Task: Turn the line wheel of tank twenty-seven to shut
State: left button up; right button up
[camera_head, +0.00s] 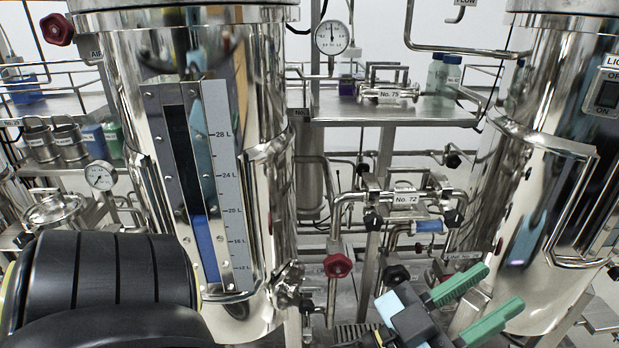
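A red hand wheel (338,265) sits on the pipework right of the left tank (275,120), with a partly hidden label beside it. A black wheel (397,274) is to its right. A small "LINE" label (463,256) shows near the right tank (540,190). I cannot read "27" anywhere, so I cannot tell which wheel belongs to tank twenty-seven. My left gripper (501,287) has green fingers spread apart with nothing between them. It is at the lower right, in front of the right tank's lower part and right of both wheels. My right gripper is out of view.
A pipe unit tagged No. 72 (405,198) stands between the tanks. A unit tagged No. 75 (390,93) and bottles (449,76) are on the steel shelf (395,113) behind. A pressure gauge (332,37) stands high. Another red knob (57,29) is at upper left.

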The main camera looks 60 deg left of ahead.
aim_at(330, 264)
jog(key=k, duration=0.4)
jog(key=u, duration=1.35)
jog(key=i, duration=0.5)
jog(key=u, duration=0.05)
